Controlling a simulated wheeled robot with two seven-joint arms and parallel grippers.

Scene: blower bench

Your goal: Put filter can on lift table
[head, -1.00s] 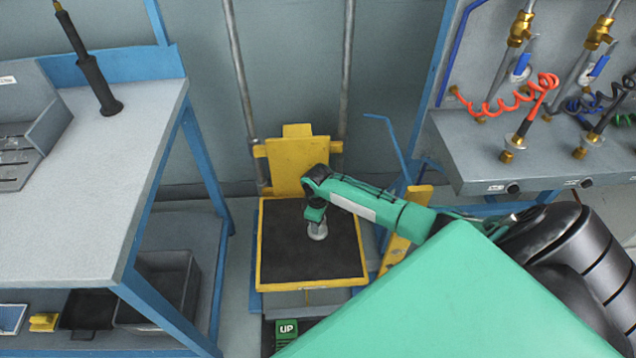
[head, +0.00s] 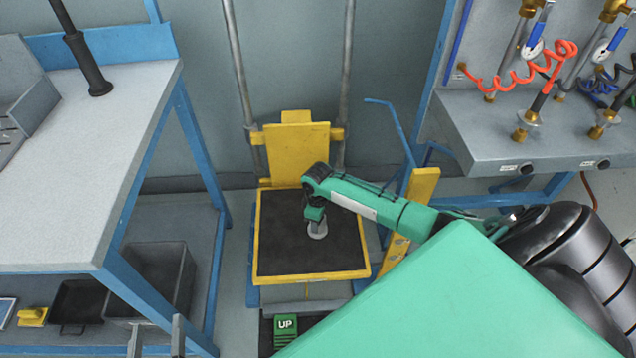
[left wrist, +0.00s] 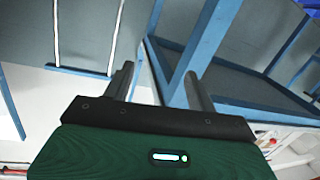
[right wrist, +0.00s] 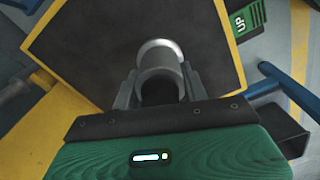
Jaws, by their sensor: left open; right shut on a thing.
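The lift table (head: 285,250) has a black top with a yellow rim and stands in the middle of the head view. The filter can (head: 317,230) is a small grey-white cylinder over the lift table's top, right of its middle. My right gripper (head: 315,217) is shut on the can from above; the right wrist view shows the can (right wrist: 160,62) between its two fingers (right wrist: 160,90). I cannot tell whether the can's base touches the table top. My left gripper (head: 157,340) is open and empty at the bottom edge, also seen in the left wrist view (left wrist: 160,85).
A grey workbench (head: 95,160) with blue legs stands at the left, with a grey bin (head: 160,280) on its lower shelf. A hose shelf (head: 520,140) is at the right. A green UP pedal (head: 286,328) lies in front of the lift table.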

